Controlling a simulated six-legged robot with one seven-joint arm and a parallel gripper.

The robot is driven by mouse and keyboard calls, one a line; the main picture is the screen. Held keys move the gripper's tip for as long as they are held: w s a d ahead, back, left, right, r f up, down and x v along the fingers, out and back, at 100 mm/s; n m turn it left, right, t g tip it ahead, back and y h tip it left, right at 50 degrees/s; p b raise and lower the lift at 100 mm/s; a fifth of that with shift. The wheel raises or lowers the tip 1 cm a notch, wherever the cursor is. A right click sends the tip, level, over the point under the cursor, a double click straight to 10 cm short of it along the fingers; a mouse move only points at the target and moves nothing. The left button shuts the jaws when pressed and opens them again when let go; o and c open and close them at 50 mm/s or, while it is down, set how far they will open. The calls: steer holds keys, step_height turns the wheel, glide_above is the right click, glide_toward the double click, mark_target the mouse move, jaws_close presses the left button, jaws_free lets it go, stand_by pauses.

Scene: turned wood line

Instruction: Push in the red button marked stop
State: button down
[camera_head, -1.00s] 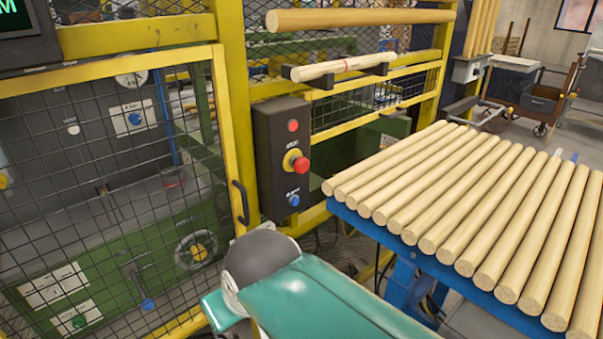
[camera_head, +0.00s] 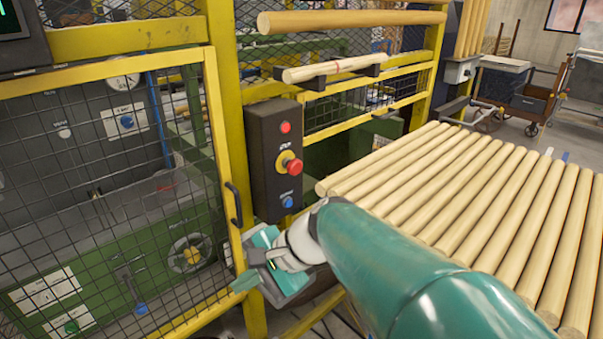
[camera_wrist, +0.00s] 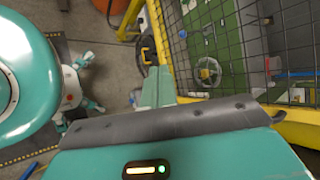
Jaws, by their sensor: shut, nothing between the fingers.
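The red mushroom stop button (camera_head: 294,167) with a yellow collar sits in the middle of a dark control box (camera_head: 262,150) on a yellow post. A smaller flat red button (camera_head: 285,127) is above it and a blue one (camera_head: 287,201) below it. My gripper (camera_head: 240,283) is below and left of the box, apart from the stop button, with my teal arm reaching in from the lower right. In the wrist view my gripper (camera_wrist: 158,88) is shut and empty. No button shows in the wrist view.
A yellow-framed mesh gate (camera_head: 215,130) with a black handle (camera_head: 234,204) stands left of the box. A table of wooden rods (camera_head: 440,200) is at right. A marked rod (camera_head: 335,68) rests on brackets above the box.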

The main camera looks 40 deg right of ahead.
mark_target(297, 168)
steer(key=d+r+m+t+h, duration=0.3)
steer(key=d+m+t, duration=0.2)
steer(key=d+m, duration=0.5)
steer(key=s+d+r+m+t+h, duration=0.1)
steer(key=d+r+m+t+h, duration=0.2)
steer(key=d+m+t, duration=0.3)
steer(key=d+m, duration=0.4)
steer(key=d, duration=0.6)
steer(key=shift+s+t, duration=0.25)
steer(key=shift+t, duration=0.05)
steer(key=shift+w+d, duration=0.1)
steer(key=w, duration=1.3)
steer(key=shift+w+a, duration=0.15)
steer(key=shift+a, duration=0.05)
steer(key=shift+w, duration=0.35)
